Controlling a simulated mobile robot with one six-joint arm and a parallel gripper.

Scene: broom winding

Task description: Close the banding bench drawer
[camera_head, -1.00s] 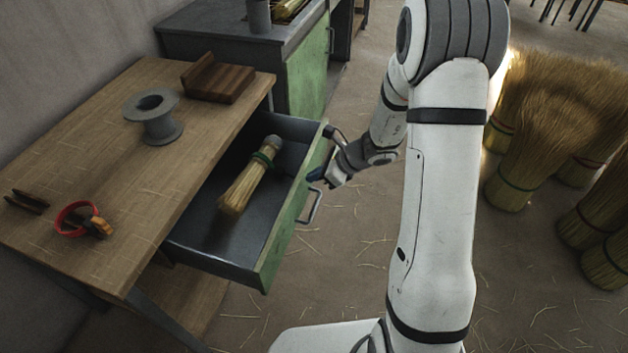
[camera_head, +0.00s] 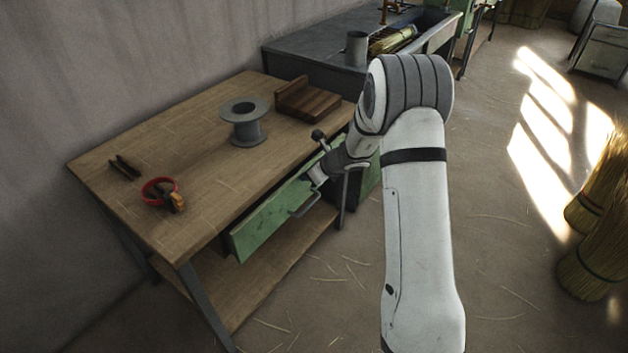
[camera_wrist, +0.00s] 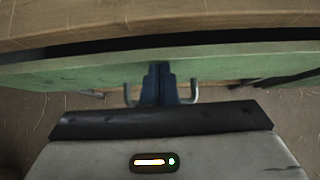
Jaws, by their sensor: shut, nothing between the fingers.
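The banding bench drawer (camera_head: 262,226) has a green front with a grey bar handle (camera_head: 305,206). Its front stands just outside the edge of the wooden bench top (camera_head: 200,165), and its inside is hidden. In the wrist view the green drawer front (camera_wrist: 60,72) lies under the bench edge (camera_wrist: 160,22), with a dark gap between them. My gripper (camera_wrist: 160,68) is shut and empty. Its blue fingertips are at the drawer front, between the two ends of the handle (camera_wrist: 128,94). In the head view my gripper (camera_head: 314,174) is at the drawer front, partly hard to make out.
On the bench top are a grey spool (camera_head: 245,122), a brown wooden block (camera_head: 307,100), a red and orange tool (camera_head: 163,194) and a small dark piece (camera_head: 125,167). A grey bench (camera_head: 300,48) stands behind. Straw bundles (camera_head: 597,230) stand at the right. Straw litters the floor.

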